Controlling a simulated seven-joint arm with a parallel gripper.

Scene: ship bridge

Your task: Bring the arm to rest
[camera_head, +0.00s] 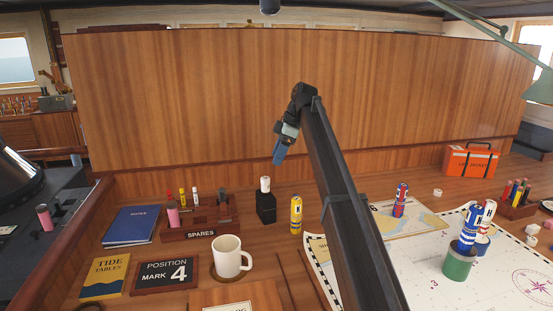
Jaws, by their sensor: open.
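My arm (343,205) reaches up from the bottom of the head camera view and bends at its top in front of the wooden panel. My gripper (278,158) hangs from that bend, tilted down to the left, with a blue part at its end. It is open and apart from everything on the desk. The gap between the fingers is too small to see. Below it stand a yellow marker (296,214) and a black block (266,208) with a white-topped piece in it.
A white mug (229,257) stands on a coaster near the SPARES rack (202,231). A green cup (458,262) holding markers stands on the chart (420,290) at right. An orange box (470,160) is at the back right. The wooden panel (200,100) rises behind the desk.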

